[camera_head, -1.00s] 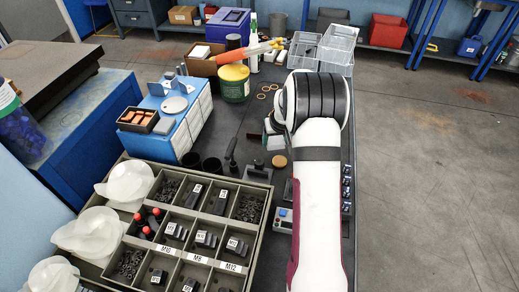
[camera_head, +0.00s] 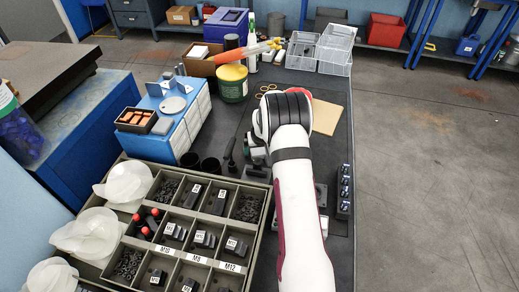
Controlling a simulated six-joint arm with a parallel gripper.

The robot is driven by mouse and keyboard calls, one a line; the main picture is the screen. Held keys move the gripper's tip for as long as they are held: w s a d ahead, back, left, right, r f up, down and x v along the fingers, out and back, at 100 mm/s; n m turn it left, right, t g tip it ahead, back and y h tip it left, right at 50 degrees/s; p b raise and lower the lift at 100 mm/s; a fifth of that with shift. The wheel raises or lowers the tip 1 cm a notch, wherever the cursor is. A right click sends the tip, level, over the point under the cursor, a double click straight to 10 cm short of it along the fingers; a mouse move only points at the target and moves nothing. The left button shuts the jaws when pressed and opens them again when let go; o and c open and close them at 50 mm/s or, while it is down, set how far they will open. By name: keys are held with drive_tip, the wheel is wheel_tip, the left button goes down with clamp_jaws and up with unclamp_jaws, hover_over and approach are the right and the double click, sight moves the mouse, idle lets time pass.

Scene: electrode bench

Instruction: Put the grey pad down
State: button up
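I cannot make out a grey pad for certain. A small grey flat piece (camera_head: 162,126) lies on the blue-and-white cabinet beside a black box of orange blocks; I cannot tell if it is the pad. My arm reaches forward over the dark bench, and its wrist hides my gripper and whatever it may hold. Dark parts show just left of my wrist, too hidden to identify.
A tan sheet (camera_head: 326,117) lies right of my wrist. A sorting tray (camera_head: 262,213) of small parts fills the front left. A green-and-yellow tub (camera_head: 233,85) and clear bins (camera_head: 335,50) stand farther back. A dark block with several knobs (camera_head: 344,190) sits on the right.

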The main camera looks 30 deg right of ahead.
drive_tip(key=shift+r, duration=0.1)
drive_tip(key=v, duration=1.2)
drive_tip(key=s+a+r+g+y, duration=0.1)
drive_tip(key=s+a+r, duration=0.35)
drive_tip(key=a, duration=0.25)
drive_tip(key=s+a+r+y, duration=0.1)
drive_tip(key=s+a+r, duration=0.3)
drive_tip(key=s+a, duration=0.15)
drive_tip(key=s+a+g, duration=0.1)
drive_tip(key=s+a, duration=0.3)
drive_tip(key=s, duration=0.4)
drive_tip(key=s+a+r+g+y, duration=0.1)
drive_tip(key=s+a, duration=0.4)
drive_tip(key=s, duration=0.2)
drive_tip(key=s+a+m+g, duration=0.1)
drive_tip(key=s+a, duration=0.3)
drive_tip(key=s, duration=0.4)
drive_tip(key=shift+s+a+r+y, duration=0.3)
drive_tip(key=shift+a, duration=0.1)
